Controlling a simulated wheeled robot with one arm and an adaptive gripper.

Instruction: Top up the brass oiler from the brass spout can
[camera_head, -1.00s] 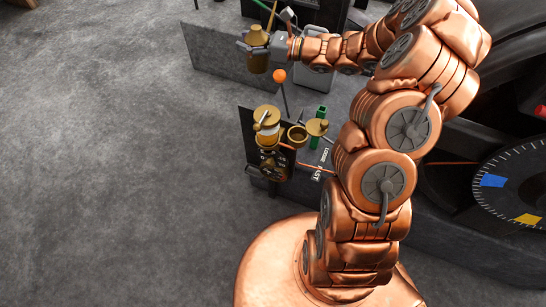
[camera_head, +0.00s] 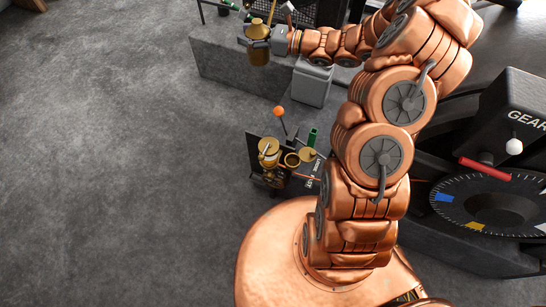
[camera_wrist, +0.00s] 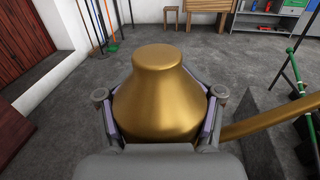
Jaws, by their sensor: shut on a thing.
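The brass spout can (camera_head: 258,52) is in my gripper (camera_head: 257,42), at the top of the head view. It is held in the air and looks roughly upright, with its thin spout pointing up. In the wrist view the brass can's tapered body (camera_wrist: 158,95) fills the middle between the fingers of my gripper (camera_wrist: 158,118), and its spout runs out to the right. The brass oiler (camera_head: 268,150) appears to be the brass-capped cylinder on the small dark stand, well below the can in the picture. Its oil level is too small to tell.
A small brass cup (camera_head: 291,160) and a round brass lid (camera_head: 307,154) are beside the oiler. An orange-knobbed lever (camera_head: 279,112) rises behind them. A gear box (camera_head: 516,115) and a marked dial (camera_head: 470,211) stand at right. The floor at left is clear.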

